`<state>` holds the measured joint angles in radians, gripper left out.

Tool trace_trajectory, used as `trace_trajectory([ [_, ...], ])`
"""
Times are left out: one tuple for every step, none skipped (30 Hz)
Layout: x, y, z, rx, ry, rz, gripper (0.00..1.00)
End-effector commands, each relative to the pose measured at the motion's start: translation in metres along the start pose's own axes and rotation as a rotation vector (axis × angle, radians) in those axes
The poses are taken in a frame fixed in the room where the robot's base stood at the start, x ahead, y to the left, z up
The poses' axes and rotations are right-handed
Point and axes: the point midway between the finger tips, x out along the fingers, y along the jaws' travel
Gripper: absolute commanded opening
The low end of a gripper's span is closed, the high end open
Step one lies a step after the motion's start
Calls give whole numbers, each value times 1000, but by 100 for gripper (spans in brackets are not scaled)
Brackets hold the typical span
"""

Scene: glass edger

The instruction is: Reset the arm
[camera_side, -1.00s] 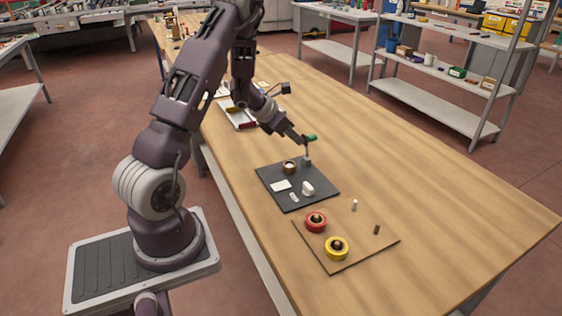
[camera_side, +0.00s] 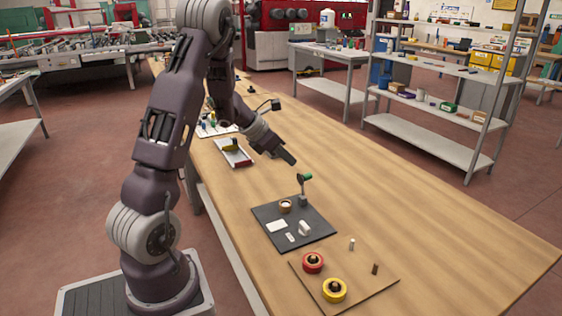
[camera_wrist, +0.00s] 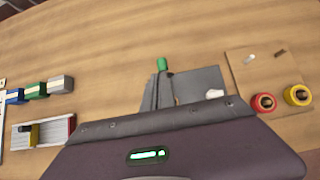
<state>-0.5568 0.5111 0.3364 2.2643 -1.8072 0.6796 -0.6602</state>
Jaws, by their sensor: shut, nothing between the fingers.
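My gripper (camera_side: 290,157) is shut and empty. In the side view it is held above the table, behind and to the left of the dark mat (camera_side: 262,228). In the wrist view the gripper fingers (camera_wrist: 160,90) point away over the table, and the gripper body hides part of the mat (camera_wrist: 207,80). A green-topped item on a small grey stand (camera_side: 303,190) is at the mat's back edge, apart from the gripper. Its green top (camera_wrist: 162,64) shows just past the fingertips in the wrist view.
The mat holds a brown round cup (camera_side: 285,206), a white block (camera_side: 304,228) and white flat pieces. In front, a brown board (camera_side: 365,285) carries a red roll (camera_side: 313,262) and a yellow roll (camera_side: 335,290). A tray (camera_side: 233,154) lies left of the gripper. The table's right side is clear.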

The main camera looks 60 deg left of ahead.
Motion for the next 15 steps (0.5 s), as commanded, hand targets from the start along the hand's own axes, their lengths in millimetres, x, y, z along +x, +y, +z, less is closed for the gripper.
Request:
trace_trajectory([
  [-11, 1, 4, 1, -1, 4, 0],
  [-16, 1, 5, 0, 2, 4, 0],
  [-22, 1, 7, -1, 3, 4, 0],
  [-25, 1, 7, -3, 6, 3, 0],
  [-28, 1, 8, -2, 7, 3, 0],
  [-31, -2, 10, 6, 8, -1, 0],
  [-34, -6, 13, 28, 6, -10, 0],
  [-37, -15, 19, 67, 1, -25, 0],
  [-43, -33, 29, 152, -10, -57, 0],
  [-49, -51, 38, 240, -22, -89, 0],
  [-56, -74, 48, 351, -36, -126, 0],
  [-69, -109, 58, 523, -59, -180, 0],
  [-81, -137, 63, 667, -76, -222, 0],
  [-94, -164, 66, 818, -94, -261, 0],
  [-112, -201, 64, 1029, -119, -312, 0],
])
